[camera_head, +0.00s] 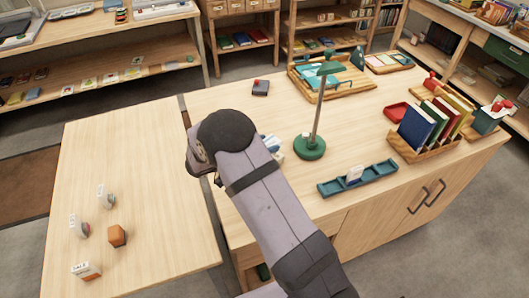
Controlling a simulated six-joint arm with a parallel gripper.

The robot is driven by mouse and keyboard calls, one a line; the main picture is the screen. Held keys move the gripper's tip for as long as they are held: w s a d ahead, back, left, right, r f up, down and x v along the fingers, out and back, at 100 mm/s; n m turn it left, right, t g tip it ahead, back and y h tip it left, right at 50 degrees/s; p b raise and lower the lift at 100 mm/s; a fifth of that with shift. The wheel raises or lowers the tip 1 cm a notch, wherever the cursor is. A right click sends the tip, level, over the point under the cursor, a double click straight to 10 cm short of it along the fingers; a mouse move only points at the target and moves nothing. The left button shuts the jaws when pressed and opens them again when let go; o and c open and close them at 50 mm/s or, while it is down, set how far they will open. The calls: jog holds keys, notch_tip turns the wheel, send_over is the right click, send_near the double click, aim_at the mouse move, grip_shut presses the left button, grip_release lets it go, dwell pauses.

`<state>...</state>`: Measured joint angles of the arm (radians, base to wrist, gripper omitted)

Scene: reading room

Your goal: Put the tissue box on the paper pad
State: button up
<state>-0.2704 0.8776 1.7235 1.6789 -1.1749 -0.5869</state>
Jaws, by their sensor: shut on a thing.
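My arm comes up from the bottom edge and ends over the left part of the main table. The end of my gripper (196,160) shows only in part at the wrist. My own arm hides its fingertips and whatever is between them. I cannot make out the tissue box for certain. A small blue and white thing (271,143) shows just right of my arm, partly covered by it; I cannot tell what it is. I cannot pick out the paper pad for certain either.
A green lamp (310,147) stands close right of my arm. Right of it are a teal tray (358,179) and a wooden rack (426,150) of books. The left table (140,160) holds several small items at its front, including an orange block (117,236); its back is clear.

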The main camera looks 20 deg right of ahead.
jog(key=shift+f+p, duration=0.3)
jog(key=shift+f, duration=1.75)
jog(key=shift+f, duration=0.15)
jog(key=o, duration=1)
jog(key=shift+a+r, duration=0.15)
jog(key=shift+r, duration=0.05)
jog(key=b+v, duration=0.2)
jog(key=v, duration=0.9)
jog(key=shift+s+a+r, duration=0.15)
jog(key=shift+a+r, duration=0.1)
jog(key=shift+a, duration=0.05)
